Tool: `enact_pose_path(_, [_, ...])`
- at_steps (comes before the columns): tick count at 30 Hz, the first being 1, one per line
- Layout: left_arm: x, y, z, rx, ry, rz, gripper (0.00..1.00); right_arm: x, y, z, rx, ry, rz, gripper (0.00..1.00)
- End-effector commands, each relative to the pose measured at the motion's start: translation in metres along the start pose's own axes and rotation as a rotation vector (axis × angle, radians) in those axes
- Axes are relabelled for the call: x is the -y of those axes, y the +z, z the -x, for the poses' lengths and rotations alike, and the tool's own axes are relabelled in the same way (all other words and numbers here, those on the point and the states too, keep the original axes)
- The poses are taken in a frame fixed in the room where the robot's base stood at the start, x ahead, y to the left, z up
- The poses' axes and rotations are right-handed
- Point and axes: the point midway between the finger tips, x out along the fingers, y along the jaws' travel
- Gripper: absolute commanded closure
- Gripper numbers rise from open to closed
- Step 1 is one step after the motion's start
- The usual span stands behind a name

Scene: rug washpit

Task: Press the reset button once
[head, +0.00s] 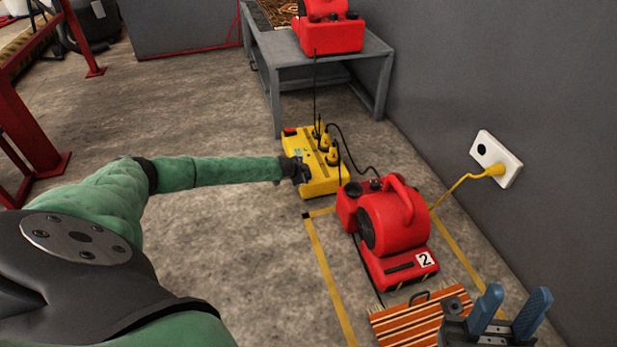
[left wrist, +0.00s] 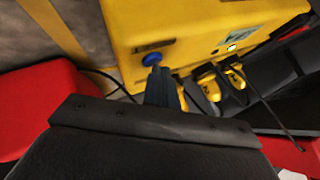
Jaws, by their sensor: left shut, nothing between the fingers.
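A yellow power box (head: 318,180) lies on the floor, with black cords and yellow plugs on its top. My left gripper (head: 303,173) is shut and empty at the near end of the box. In the left wrist view its fingertips (left wrist: 159,72) overlap the lower edge of the blue button; whether they touch it I cannot tell. My right gripper (head: 511,315) is open and empty, with blue fingers, at the lower right.
A red blower (head: 395,222) marked 2 stands inside yellow floor lines, near an orange striped mat (head: 420,325). A grey table (head: 285,50) carries another red machine (head: 332,35). A wall socket (head: 497,158) holds a yellow plug. Open floor lies left of the box.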

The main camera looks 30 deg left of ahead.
Motion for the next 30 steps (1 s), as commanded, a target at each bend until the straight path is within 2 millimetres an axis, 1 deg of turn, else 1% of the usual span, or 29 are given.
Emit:
enact_pose_path(15, [0.009,-0.008,0.012,0.001,0.000,-0.001,1.00,0.000,-0.005,-0.021,0.000,0.000,-0.001,0.64])
enact_pose_path(26, [0.009,-0.008,0.012,0.001,0.000,0.000,1.00,0.000,-0.005,-0.021,0.000,0.000,-0.001,0.64])
enact_pose_path(30, [0.012,-0.011,0.016,0.000,0.000,0.000,1.00,-0.001,-0.006,-0.027,0.000,0.000,-0.001,0.64])
